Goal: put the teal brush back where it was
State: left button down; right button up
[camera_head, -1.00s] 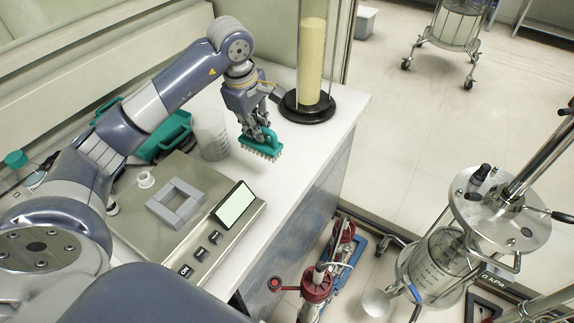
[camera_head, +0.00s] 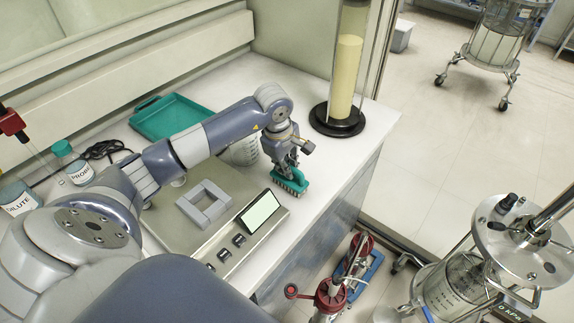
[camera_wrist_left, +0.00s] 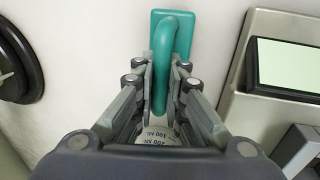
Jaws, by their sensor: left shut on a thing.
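The teal brush (camera_head: 290,184) is in my left gripper (camera_head: 286,168), bristles down, over the white counter (camera_head: 335,158) between the scale's display and the column's black base. I cannot tell if the bristles touch the counter. In the left wrist view the fingers of the gripper (camera_wrist_left: 163,65) close from both sides on the handle of the brush (camera_wrist_left: 172,28). The bristles are hidden there by the brush's back. My right gripper is not in view.
The scale (camera_head: 165,220) carries a grey square frame (camera_head: 205,204). A beaker (camera_head: 243,153) stands partly behind my arm. The yellow-filled column (camera_head: 347,80) stands on a black base. A teal tray (camera_head: 172,116) lies at the back; bottles (camera_head: 75,163) are at left.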

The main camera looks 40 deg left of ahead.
aim_at(282, 180)
pick_arm(q)
jog(key=shift+f, duration=0.2)
jog(key=c, duration=1.8)
grip_release()
jog(key=shift+r, duration=0.1)
jog(key=shift+o, duration=0.7)
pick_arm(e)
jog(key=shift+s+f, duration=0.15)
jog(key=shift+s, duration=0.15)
